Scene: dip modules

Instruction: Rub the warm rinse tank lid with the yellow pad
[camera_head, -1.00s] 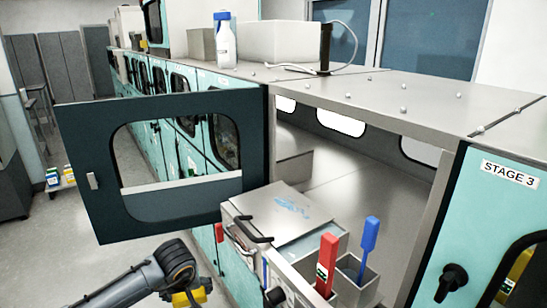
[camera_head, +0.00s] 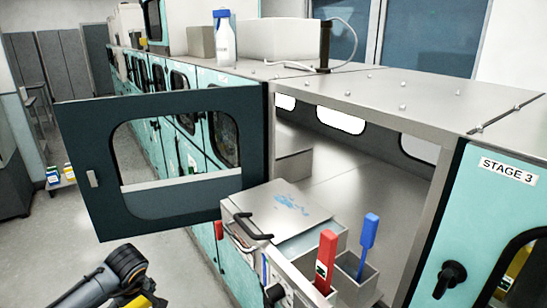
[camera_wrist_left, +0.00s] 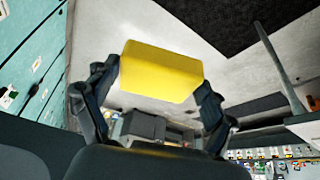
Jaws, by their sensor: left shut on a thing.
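The yellow pad (camera_wrist_left: 160,68) is a plain block in the left wrist view. My left gripper (camera_wrist_left: 156,86) is shut on it, with a finger at each side. In the head view my left arm comes in at the bottom left, left of the tank and apart from it; some yellow shows beneath it at the frame edge. The tank lid (camera_head: 262,216) is a flat metal plate with a dark handle on its left side and a blue smear (camera_head: 291,204) on top. It lies on the tank in front of the open chamber. My right gripper is not in view.
An open dark door (camera_head: 75,150) with a window stands left of the tank. A red-handled tool (camera_head: 326,258) and a blue-handled tool (camera_head: 369,233) stand upright in metal holders right of the lid. A STAGE 3 cabinet (camera_head: 490,215) is at the right.

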